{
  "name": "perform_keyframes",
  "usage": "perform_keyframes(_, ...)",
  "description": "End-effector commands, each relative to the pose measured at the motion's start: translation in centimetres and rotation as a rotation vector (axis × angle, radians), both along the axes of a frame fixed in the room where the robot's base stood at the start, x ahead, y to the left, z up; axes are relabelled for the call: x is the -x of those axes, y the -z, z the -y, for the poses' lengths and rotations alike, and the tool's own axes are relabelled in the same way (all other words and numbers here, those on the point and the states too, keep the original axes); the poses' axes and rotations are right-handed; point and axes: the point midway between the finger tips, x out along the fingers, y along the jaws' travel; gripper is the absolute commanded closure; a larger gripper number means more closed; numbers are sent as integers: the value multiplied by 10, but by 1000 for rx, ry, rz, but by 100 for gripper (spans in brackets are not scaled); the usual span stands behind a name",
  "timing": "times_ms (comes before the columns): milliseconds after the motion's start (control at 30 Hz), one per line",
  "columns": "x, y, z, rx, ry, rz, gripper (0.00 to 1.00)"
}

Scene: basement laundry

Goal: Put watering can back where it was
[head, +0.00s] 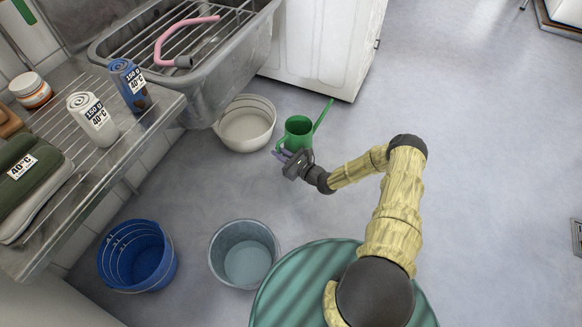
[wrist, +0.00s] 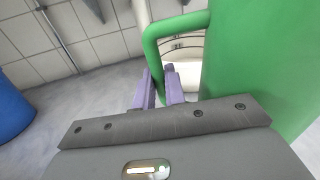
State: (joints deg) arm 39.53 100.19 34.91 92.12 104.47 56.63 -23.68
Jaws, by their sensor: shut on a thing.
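The green watering can (head: 299,132) is near the middle of the head view, upright, with its long spout pointing up and to the right. My gripper (head: 283,154) is at its near left side. In the wrist view the can's green body (wrist: 262,60) fills the right side, and its green handle (wrist: 152,45) runs down between the two purple fingers of my gripper (wrist: 165,88). The fingers are shut on the handle. I cannot tell whether the can's base touches the floor.
A white basin (head: 246,125) stands just left of the can, below the metal sink (head: 205,85). A white appliance (head: 322,45) stands behind. A blue bucket (head: 138,257) and a grey-blue bucket (head: 243,254) stand at lower left. The floor to the right (head: 480,150) is clear.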

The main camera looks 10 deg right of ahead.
Motion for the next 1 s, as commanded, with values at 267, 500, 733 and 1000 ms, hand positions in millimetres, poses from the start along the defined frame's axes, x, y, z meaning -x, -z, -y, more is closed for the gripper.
perform_keyframes(267,0,50,-1,0,-1,0,100)
perform_keyframes(500,0,57,0,0,0,1,100)
perform_keyframes(733,0,58,0,-1,-1,1,100)
perform_keyframes(1000,0,89,-1,1,-2,1,100)
